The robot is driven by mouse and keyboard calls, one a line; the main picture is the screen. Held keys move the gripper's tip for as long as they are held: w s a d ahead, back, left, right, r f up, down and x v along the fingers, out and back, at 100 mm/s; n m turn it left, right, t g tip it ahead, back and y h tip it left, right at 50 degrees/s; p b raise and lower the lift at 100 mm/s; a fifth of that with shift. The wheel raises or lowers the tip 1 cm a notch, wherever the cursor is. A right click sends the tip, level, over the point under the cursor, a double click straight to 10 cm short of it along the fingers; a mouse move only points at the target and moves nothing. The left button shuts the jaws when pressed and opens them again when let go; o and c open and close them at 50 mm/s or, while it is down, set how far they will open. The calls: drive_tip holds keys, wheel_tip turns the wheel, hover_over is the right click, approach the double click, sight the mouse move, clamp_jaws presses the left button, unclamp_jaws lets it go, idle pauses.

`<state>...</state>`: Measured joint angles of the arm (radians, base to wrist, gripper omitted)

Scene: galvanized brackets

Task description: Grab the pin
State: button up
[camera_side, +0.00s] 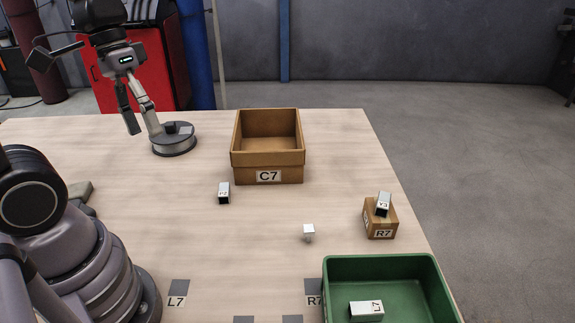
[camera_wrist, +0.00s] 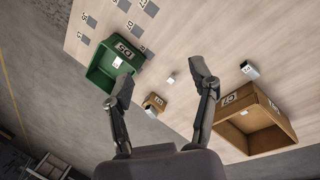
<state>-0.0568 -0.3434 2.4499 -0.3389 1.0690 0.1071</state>
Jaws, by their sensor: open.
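I cannot make out a plain pin shape in either view. A small pale block (camera_side: 309,231) lies on the open table and shows in the wrist view (camera_wrist: 170,79) between my fingers, farther off. A dark and silver labelled piece (camera_side: 224,193) stands in front of the C7 carton; it is also in the wrist view (camera_wrist: 250,70). A white L7 piece (camera_side: 366,310) lies in the green bin. My gripper (camera_side: 144,131) is open and empty, held at the table's back left.
A brown open carton marked C7 (camera_side: 268,159) stands at the back middle. The green bin (camera_side: 382,258) is at the front right. A round dark-topped base (camera_side: 174,146) sits near my gripper in the side view. Grey squares mark the front edge.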

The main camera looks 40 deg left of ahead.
drive_tip(key=w+d+f+n+h, duration=0.4)
drive_tip(key=w+f+n+h, duration=0.2)
drive_tip(key=w+h, duration=0.1)
drive_tip(key=w+d+f+n+h, duration=0.4)
drive_tip(key=w+f+n+h, duration=0.2)
drive_tip(key=w+h, duration=0.15)
drive_tip(key=w+a+f+n+t, duration=0.3)
drive_tip(key=f+n+t, duration=0.6)
drive_tip(key=f, duration=0.2)
drive_tip(key=n+t+y, duration=0.4)
drive_tip(key=n+y, duration=0.1)
drive_tip(key=y, duration=0.1)
approach(309, 235)
drive_tip(key=shift+s+a+r, duration=0.15)
drive_tip(key=shift+a+r, duration=0.35)
drive_tip(key=shift+a, duration=0.1)
drive_tip(key=shift+s+a+r, duration=0.15)
drive_tip(key=shift+a+r, duration=0.35)
drive_tip(key=shift+a, duration=0.1)
drive_tip(key=shift+w+d+f, duration=0.15)
drive_tip(key=x, duration=0.8)
drive_tip(key=shift+f+x, duration=0.2)
drive_tip(key=shift+x, duration=1.15)
drive_tip(key=shift+f+x, duration=0.2)
drive_tip(key=shift+x, duration=1.1)
clamp_jaws()
